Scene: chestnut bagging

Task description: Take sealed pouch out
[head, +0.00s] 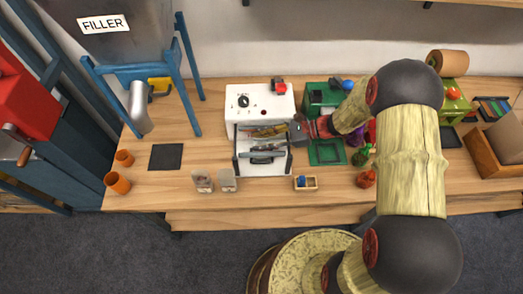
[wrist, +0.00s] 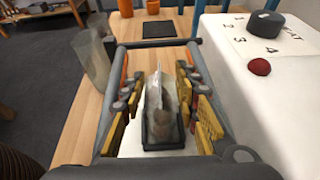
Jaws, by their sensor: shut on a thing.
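The white sealer (head: 243,99) with a dial and a red button stands at mid-table in the head view; its white top (wrist: 275,90) is at right in the wrist view. My gripper (head: 262,140) reaches into its open front from the right. Its yellow-padded fingers are on both sides of a clear, upright pouch (wrist: 157,100) in the wrist view, and it is shut on this pouch. The pouch's lower part is in a black holder (wrist: 163,146). Its contents look brownish and blurred. The fingers mostly hide the pouch in the head view.
Two pouches (head: 203,181) (head: 228,180) stand in front of the sealer to the left. A black mat (head: 165,157) and orange cups (head: 117,183) lie further left. A small wooden box (head: 305,184) and green tray (head: 326,153) are at right. A dark bar (wrist: 155,43) crosses beyond the pouch.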

